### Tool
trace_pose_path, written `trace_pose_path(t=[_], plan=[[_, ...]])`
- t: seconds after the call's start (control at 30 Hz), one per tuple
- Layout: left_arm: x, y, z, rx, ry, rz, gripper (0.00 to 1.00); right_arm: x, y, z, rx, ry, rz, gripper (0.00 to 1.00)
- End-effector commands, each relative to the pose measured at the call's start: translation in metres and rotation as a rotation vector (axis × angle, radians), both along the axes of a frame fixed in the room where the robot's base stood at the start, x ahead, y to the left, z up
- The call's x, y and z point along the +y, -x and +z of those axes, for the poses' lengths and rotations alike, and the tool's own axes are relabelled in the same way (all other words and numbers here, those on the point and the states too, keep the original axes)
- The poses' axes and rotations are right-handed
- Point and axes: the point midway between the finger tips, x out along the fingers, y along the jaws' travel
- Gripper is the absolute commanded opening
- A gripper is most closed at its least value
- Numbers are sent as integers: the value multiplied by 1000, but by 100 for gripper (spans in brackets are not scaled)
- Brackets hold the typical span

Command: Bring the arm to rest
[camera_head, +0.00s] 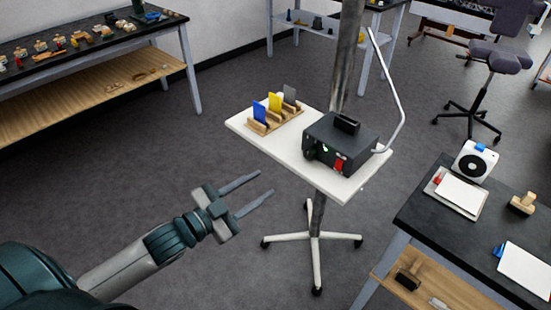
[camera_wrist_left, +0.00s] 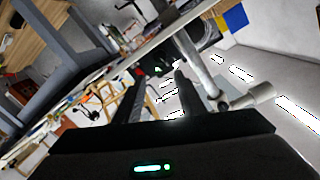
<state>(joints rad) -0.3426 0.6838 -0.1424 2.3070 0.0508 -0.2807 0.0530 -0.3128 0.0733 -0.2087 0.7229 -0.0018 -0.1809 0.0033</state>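My left arm comes in from the lower left in the head view. Its gripper (camera_head: 256,192) is open, with two grey fingers apart and nothing between them. It is in the air over the floor, left of and nearer than a white stand table. The fingers also show dark in the left wrist view (camera_wrist_left: 156,92), spread apart with no object held. My right gripper is not in either view.
The white stand table (camera_head: 258,145) on a wheeled base holds a dark device (camera_head: 322,150) and a wooden rack (camera_head: 260,128) with blue, yellow and grey cards. A dark bench (camera_head: 415,215) stands right, another (camera_head: 110,45) upper left. Open floor (camera_head: 150,165) lies between.

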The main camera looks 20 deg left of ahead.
Motion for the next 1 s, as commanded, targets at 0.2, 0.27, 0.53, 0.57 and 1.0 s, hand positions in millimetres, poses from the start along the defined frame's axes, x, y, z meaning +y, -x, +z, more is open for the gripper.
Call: trace_pose_path(t=[0.2,0.27,0.53,0.57,1.0], plan=[[1,-1,-3,4,0,3,37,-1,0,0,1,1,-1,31],[3,-2,-8,12,1,10,37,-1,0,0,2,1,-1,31],[33,-18,-90,131,2,107,37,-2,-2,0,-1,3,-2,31],[38,-19,-105,153,2,123,37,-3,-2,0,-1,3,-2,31],[86,38,-368,563,5,351,37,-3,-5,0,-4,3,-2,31]])
